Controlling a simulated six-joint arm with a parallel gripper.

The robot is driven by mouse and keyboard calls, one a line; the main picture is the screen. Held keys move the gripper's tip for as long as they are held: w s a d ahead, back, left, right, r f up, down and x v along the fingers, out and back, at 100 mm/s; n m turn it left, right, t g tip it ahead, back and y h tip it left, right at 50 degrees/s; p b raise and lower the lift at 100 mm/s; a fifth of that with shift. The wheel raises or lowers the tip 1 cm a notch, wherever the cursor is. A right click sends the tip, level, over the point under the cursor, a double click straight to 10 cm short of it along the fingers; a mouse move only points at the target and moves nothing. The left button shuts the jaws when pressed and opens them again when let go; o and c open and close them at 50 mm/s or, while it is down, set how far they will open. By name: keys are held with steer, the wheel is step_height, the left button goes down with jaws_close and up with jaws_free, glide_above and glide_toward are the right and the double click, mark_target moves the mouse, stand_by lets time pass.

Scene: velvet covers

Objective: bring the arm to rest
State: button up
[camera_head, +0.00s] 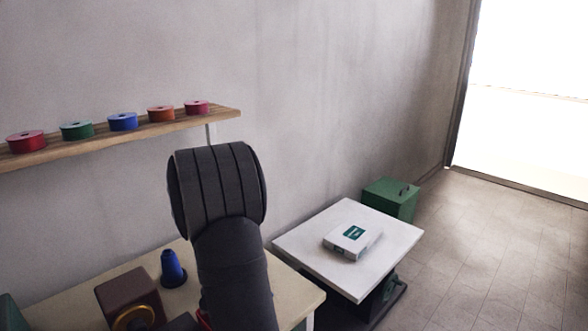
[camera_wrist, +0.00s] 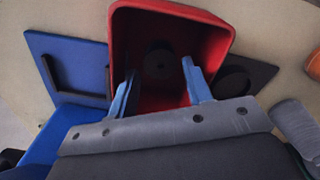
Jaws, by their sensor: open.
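My gripper (camera_wrist: 158,72) shows in the wrist view with its two blue fingers apart and nothing between them that I can see gripped. The fingers point over the open mouth of a red bin (camera_wrist: 222,45). A dark round shape (camera_wrist: 159,63) shows inside the bin, too shaded to identify. In the head view, my dark arm rises in the middle of the picture and the gripper is out of sight.
A blue panel (camera_wrist: 70,62) with a dark bar lies left of the bin; a dark plate (camera_wrist: 262,72) lies right. The workbench (camera_head: 290,291) holds a blue cone (camera_head: 172,268) and brown box (camera_head: 128,295). A shelf (camera_head: 80,145) carries several spools. A white table (camera_head: 310,238) stands right.

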step_height(320, 180, up, 8)
steer(key=s+d+r, duration=0.1)
steer(key=s+r, duration=0.1)
steer(key=s, duration=0.4)
steer(key=a+f, duration=0.2)
steer(key=a, duration=0.1)
steer(key=a+f, duration=0.2)
steer(key=a, duration=0.1)
steer(key=s+a+f, duration=0.1)
steer(key=a+f, duration=0.1)
steer(key=a, duration=0.2)
steer(key=shift+f, duration=0.35)
steer(key=f, duration=0.2)
steer(key=a+f, duration=0.1)
steer(key=f, duration=0.1)
steer(key=shift+f, duration=0.3)
steer(key=shift+r, duration=0.65)
